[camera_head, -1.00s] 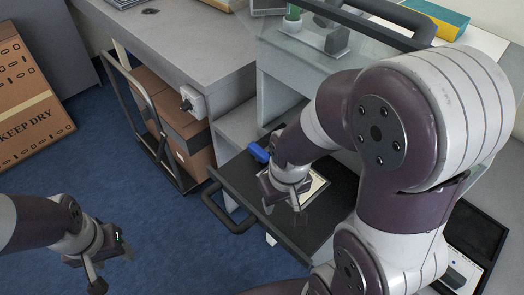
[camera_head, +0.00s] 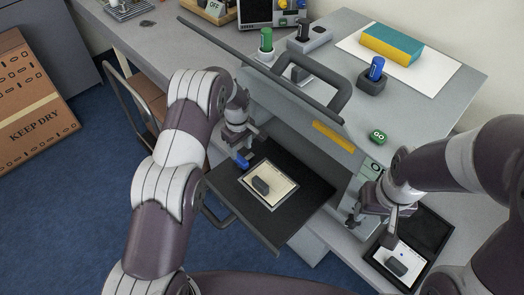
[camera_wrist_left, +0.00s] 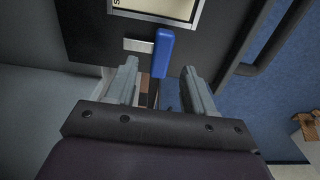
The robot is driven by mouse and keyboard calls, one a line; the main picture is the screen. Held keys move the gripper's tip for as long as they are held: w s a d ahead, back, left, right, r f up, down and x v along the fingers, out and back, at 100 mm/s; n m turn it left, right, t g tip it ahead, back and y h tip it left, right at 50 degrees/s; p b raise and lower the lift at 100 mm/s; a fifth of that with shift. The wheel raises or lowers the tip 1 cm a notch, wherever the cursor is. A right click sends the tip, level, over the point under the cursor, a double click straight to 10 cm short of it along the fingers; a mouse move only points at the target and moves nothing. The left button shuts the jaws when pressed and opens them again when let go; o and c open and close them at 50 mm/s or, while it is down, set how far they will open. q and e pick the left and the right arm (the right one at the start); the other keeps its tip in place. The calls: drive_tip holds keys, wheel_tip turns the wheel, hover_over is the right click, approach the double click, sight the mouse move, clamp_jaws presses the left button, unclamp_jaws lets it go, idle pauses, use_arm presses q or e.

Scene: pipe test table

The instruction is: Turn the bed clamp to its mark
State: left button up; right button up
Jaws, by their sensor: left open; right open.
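The bed clamp is a blue lever (camera_head: 242,160) at the left edge of the dark bed (camera_head: 296,216). In the left wrist view the blue lever (camera_wrist_left: 163,52) points up the picture, beside a small pale plate (camera_wrist_left: 138,45). I cannot tell whether that plate is its mark. My left gripper (camera_head: 238,146) is open at the lever. In the wrist view its fingers (camera_wrist_left: 158,80) stand on either side of the lever's lower end, with gaps. My right gripper (camera_head: 384,238) is open, away from the bed above a small black case.
A dark block (camera_head: 261,186) lies on the pale framed sheet on the bed. The raised lid with its dark handle (camera_head: 335,92) stands behind. The black case (camera_head: 435,236) at right holds another dark block (camera_head: 397,267). A green GO button (camera_head: 378,138) sits on the housing.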

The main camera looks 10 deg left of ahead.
sight(240, 158)
use_arm(q)
drive_tip(key=f, duration=0.3)
drive_tip(key=f+p, duration=0.1)
drive_tip(key=f, duration=0.1)
drive_tip(key=shift+a, duration=0.35)
drive_tip(key=shift+d+f, duration=0.2)
drive_tip(key=shift+f, duration=0.15)
drive_tip(key=shift+a, duration=0.1)
clamp_jaws()
